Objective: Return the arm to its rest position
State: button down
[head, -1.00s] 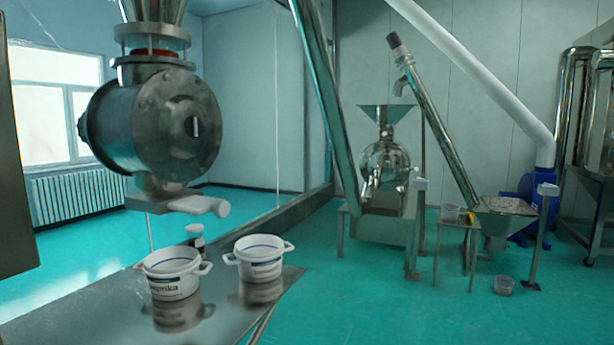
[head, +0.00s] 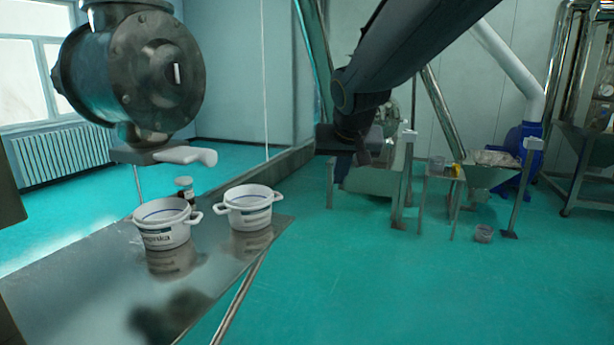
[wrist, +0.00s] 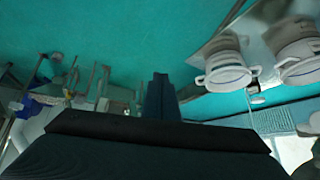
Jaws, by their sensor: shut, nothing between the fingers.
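My dark arm (head: 400,60) reaches in from the upper right of the head view and bends down near the middle. My gripper (wrist: 160,78) shows in the wrist view as two dark fingers together, shut and empty. In the head view its fingertips cannot be made out clearly. It is in the air, to the right of and apart from the two white pots on the steel table.
A labelled white pot (head: 165,224), a second white pot (head: 250,207) and a small dark jar (head: 185,188) stand on the steel table (head: 80,275). A large metal machine (head: 130,75) hangs above. Open green floor (head: 400,290) lies to the right, with machinery behind.

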jog(key=s+d+f+g, duration=0.3)
jog(key=s+d+f, duration=0.3)
jog(key=s+f, duration=0.5)
jog(key=s+d+f+g, duration=0.3)
jog(key=s+d+f, duration=0.3)
jog(key=s+f, duration=0.5)
jog(key=s, duration=0.4)
jog(key=shift+f, duration=0.3)
jog(key=shift+w+a, duration=0.1)
